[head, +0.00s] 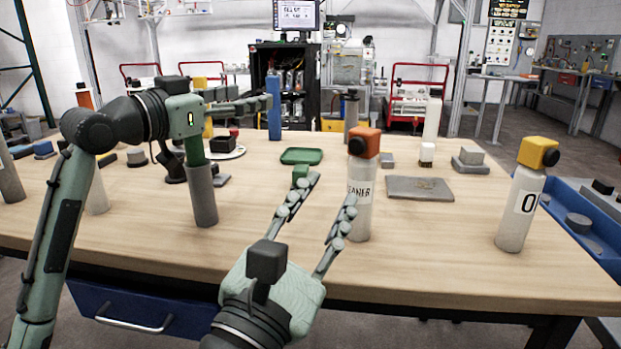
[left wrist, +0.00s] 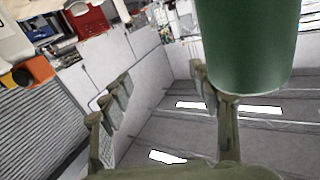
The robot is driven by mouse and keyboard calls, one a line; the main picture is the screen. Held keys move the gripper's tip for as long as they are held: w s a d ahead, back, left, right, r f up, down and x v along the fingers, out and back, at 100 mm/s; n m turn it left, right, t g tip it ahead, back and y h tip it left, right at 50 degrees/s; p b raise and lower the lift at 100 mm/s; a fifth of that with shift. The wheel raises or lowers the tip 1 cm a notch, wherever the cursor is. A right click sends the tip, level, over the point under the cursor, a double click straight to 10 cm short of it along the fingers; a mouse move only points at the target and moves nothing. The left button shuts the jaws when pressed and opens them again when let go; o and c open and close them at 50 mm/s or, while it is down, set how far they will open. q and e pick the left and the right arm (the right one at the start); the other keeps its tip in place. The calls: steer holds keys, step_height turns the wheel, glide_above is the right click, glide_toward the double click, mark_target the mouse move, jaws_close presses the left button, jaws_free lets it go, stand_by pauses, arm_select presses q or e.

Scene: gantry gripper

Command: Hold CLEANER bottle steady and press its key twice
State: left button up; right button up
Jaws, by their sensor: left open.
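The CLEANER bottle (head: 360,205) stands upright on the table, white with an orange cap (head: 364,142) and a dark round key on the cap's left side. Part of its label shows. My right gripper (head: 331,190) is open and empty, low over the table left of the bottle; its right finger overlaps the bottle's left edge in the picture. I cannot tell whether they touch. My left gripper (head: 255,100) is open, raised at the upper left, well away from the bottle. Its fingers also show apart in the left wrist view (left wrist: 160,75), with a green cylinder (left wrist: 247,45) near the right finger.
A similar white bottle with a yellow cap (head: 516,210) stands to the right. A grey cylinder (head: 202,195) stands under my left gripper. A green tray (head: 302,156) and a grey plate (head: 420,189) lie behind. A blue bin (head: 582,205) is at the right edge.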

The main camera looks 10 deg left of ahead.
arm_select(q)
steer(key=d+f+m+g+h, duration=0.3)
steer(key=d+f+g+h, duration=0.1)
steer(key=d+f, duration=0.35)
steer(key=m+g+h, duration=0.5)
steer(key=g, duration=0.2)
glide_toward(362, 177)
steer(key=w+d, duration=0.2)
steer(key=w, duration=0.1)
steer(key=x, duration=0.8)
steer(key=shift+s+f, duration=0.15)
steer(key=shift+f, duration=0.25)
steer(key=c, duration=1.4)
jaws_close()
arm_select(e)
jaws_close()
